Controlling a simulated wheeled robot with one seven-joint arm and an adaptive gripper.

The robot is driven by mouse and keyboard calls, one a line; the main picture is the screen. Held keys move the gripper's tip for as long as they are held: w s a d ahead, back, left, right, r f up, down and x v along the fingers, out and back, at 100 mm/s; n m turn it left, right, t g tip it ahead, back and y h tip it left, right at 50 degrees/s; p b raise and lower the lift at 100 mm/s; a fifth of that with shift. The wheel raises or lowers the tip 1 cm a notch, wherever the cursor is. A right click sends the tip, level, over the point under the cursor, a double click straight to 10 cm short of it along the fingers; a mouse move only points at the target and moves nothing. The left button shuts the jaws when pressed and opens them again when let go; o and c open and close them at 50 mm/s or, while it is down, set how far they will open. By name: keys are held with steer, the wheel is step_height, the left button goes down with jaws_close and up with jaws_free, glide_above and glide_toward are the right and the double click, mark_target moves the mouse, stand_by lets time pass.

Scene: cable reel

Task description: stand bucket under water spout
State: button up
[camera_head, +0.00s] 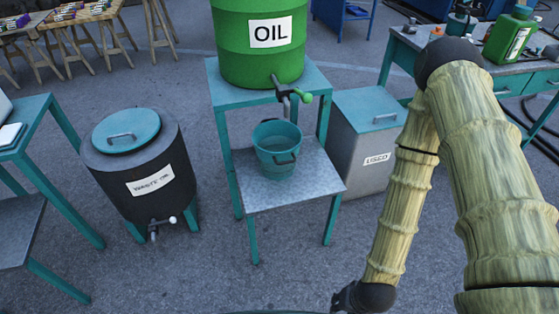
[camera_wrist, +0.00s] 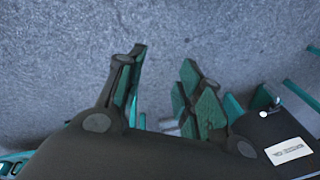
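A teal bucket (camera_head: 277,150) with a dark handle stands upright on a grey metal shelf (camera_head: 310,185) in the head view. A spout with a green tap handle (camera_head: 290,95) on the green drum labelled OIL (camera_head: 230,45) hangs above it, towards the bucket's right rim. I see no spout labelled water. A second spout (camera_head: 160,225) with a white handle is low on a dark barrel (camera_head: 108,160). My gripper (camera_wrist: 163,62) is open and empty over bare ground in the wrist view. Its fingers are not visible in the head view.
A grey bin (camera_head: 367,160) with a teal lid stands right of the shelf. A bench (camera_head: 400,55) with a green canister (camera_head: 507,38) is at the upper right. A teal table (camera_head: 35,115) is at the left. Grey ground in front of the shelf is clear.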

steer(key=w+a+f+m+t+y+b, duration=0.25)
steer(key=w+a+b, duration=0.4)
steer(key=w, duration=0.35)
steer(key=m+t+y+b, duration=0.2)
steer(key=m+t+b, duration=0.75)
steer(key=b, duration=0.85)
glide_toward(287, 163)
steer(key=shift+n+t, duration=0.4)
steer(key=x, duration=0.3)
steer(key=b+x, duration=0.1)
steer(key=x, duration=0.3)
steer(key=b+x, duration=0.1)
steer(key=x, duration=0.2)
steer(key=shift+w+a+f, duration=0.15)
steer(key=shift+f, duration=0.3)
jaws_close()
